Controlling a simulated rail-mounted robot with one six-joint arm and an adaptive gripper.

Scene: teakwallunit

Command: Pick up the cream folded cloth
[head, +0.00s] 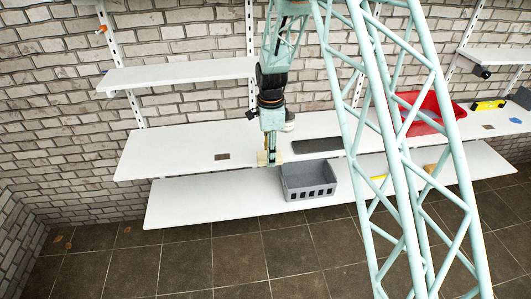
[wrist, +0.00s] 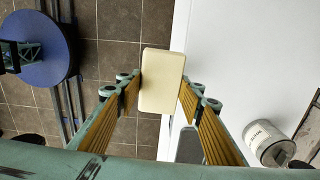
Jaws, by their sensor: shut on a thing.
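The cream folded cloth (wrist: 161,80) looks like a smooth rectangular block in the wrist view. It sits between the two fingers of my gripper (wrist: 160,90), which are shut on its long sides. In the head view my gripper (head: 270,148) points down at the front edge of the middle shelf. The cloth (head: 262,158) shows there as a small pale patch at the fingertips. In the wrist view the cloth overlaps the shelf's edge, with tiled floor beyond it to the left. I cannot tell how far it is above the shelf.
A grey basket (head: 308,182) stands on the lower shelf (head: 200,203), right of my gripper. A dark grey mat (head: 317,145) and a small brown piece (head: 222,156) lie on the middle shelf (head: 165,150). A red bin (head: 425,112) stands farther right. A labelled can (wrist: 268,143) is near my gripper.

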